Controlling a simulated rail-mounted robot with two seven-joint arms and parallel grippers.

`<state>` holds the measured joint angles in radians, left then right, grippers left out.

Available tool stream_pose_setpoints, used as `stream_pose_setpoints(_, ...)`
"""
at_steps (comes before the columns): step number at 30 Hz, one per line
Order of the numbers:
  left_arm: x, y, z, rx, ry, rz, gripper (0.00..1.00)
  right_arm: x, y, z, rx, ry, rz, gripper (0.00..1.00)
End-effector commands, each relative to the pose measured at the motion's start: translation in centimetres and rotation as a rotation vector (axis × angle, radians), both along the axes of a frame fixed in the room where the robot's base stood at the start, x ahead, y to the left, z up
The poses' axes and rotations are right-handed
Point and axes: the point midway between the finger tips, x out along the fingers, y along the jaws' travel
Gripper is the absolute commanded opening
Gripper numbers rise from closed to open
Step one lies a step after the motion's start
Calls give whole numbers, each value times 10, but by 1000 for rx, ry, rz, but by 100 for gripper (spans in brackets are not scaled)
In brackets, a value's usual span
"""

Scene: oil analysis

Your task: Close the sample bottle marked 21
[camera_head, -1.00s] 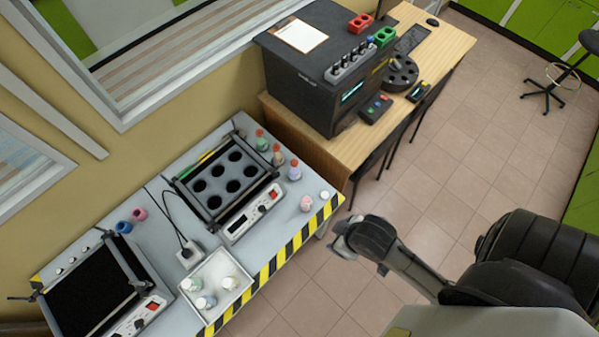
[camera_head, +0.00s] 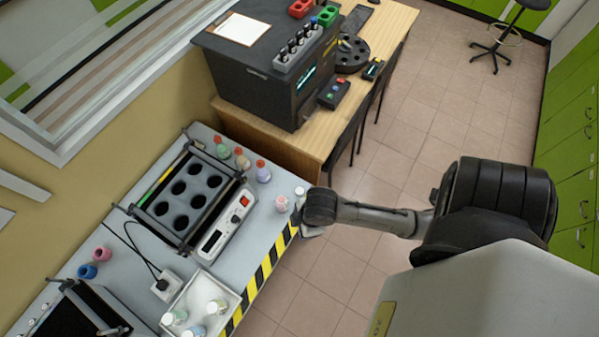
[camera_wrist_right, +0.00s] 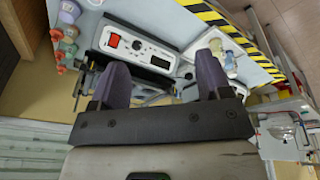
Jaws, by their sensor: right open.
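Three bottles with red or orange caps stand behind the heating block: a green one (camera_head: 222,151), a pale one (camera_head: 242,160) and a lilac one (camera_head: 263,173). An open-looking pinkish bottle (camera_head: 281,204) stands near the striped table edge, with a small white cap-like piece (camera_head: 299,191) beside it. No number 21 is readable on any bottle. My right gripper (camera_head: 307,228) is at the table edge, close to these two and apart from them as far as I can tell. In the right wrist view its fingers (camera_wrist_right: 163,82) are spread and empty. My left gripper is not in view.
The heating block (camera_head: 187,195) has several empty wells. A white tray (camera_head: 236,298) holds several bottles. A pink cap (camera_head: 102,254) and a blue cap (camera_head: 87,271) lie at the left. The black analyser (camera_head: 262,80) stands on the wooden desk (camera_head: 317,141) behind.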

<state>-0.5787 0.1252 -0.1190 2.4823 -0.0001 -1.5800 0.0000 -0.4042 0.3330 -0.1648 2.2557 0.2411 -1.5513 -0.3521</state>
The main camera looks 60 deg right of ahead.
Motion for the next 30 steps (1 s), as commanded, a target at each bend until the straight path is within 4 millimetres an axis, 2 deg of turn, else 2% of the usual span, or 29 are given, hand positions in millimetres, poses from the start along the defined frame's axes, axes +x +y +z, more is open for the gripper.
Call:
stream_pose_setpoints(1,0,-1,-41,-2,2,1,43,14,-14,-49,-31,14,97,71)
stream_pose_setpoints(3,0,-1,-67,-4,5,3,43,29,-33,-83,-60,40,232,71)
stream_pose_setpoints(7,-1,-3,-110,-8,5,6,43,57,-75,-136,-103,87,442,71)
stream_pose_setpoints(9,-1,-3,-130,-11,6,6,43,71,-99,-156,-122,109,531,71)
stream_pose_setpoints(12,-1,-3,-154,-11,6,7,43,88,-132,-177,-140,136,632,71)
stream_pose_setpoints(18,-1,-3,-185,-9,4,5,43,111,-182,-196,-158,164,753,71)
stream_pose_setpoints(21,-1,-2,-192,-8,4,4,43,117,-196,-199,-161,171,784,71)
stream_pose_setpoints(24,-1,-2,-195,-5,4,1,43,120,-205,-199,-163,174,801,71)
stream_pose_setpoints(30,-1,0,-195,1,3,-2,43,121,-207,-198,-162,174,808,71)
